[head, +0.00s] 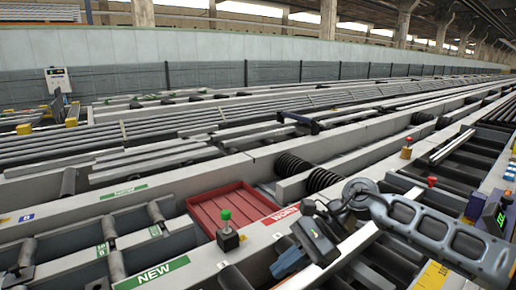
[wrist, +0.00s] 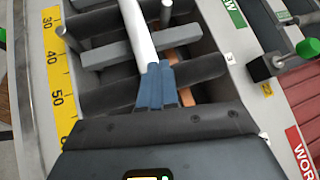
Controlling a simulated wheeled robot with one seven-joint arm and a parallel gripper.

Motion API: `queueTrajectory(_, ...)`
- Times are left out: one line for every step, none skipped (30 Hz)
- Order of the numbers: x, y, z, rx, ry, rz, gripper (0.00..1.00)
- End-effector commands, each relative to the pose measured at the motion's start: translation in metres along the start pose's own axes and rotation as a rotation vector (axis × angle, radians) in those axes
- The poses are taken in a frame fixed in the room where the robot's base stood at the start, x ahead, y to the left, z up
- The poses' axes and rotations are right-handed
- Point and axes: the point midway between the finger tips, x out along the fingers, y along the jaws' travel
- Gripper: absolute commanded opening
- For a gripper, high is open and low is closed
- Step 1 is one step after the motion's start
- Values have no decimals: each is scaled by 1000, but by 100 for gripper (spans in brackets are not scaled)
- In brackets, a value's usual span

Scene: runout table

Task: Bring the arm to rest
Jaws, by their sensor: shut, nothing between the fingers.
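My gripper (head: 286,262) hangs over the runout table in the head view, at the end of my grey arm, right of the red tray (head: 226,207). Its blue fingers (wrist: 158,85) are together in the wrist view, with nothing between them. They point at the rollers and bars below. A pale rod (wrist: 138,30) runs up the picture from just beyond the fingertips; I cannot tell how far below them it lies.
A black box with a green knob (head: 227,238) stands in front of the tray, near the WORN label (head: 282,215) and NEW label (head: 152,273). A red-knobbed post (head: 431,182) stands behind my arm. A yellow scale (wrist: 58,65) runs along the left in the wrist view.

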Motion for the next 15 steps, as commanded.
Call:
queueTrajectory(27,1,25,28,-106,-23,0)
queueTrajectory(38,1,39,48,-162,-37,0)
queueTrajectory(51,0,58,76,-237,-55,0)
queueTrajectory(59,0,72,100,-294,-66,0)
queueTrajectory(67,1,85,124,-350,-77,0)
queueTrajectory(75,1,103,158,-425,-90,0)
queueTrajectory(80,2,116,185,-482,-99,0)
queueTrajectory(85,3,128,213,-537,-106,0)
queueTrajectory(89,4,143,252,-610,-114,0)
queueTrajectory(92,5,154,281,-666,-121,0)
queueTrajectory(94,7,165,311,-720,-124,0)
queueTrajectory(95,9,178,355,-793,-130,0)
queueTrajectory(95,10,186,387,-847,-132,0)
queueTrajectory(95,12,194,421,-901,-134,0)
queueTrajectory(93,14,204,466,-971,-135,0)
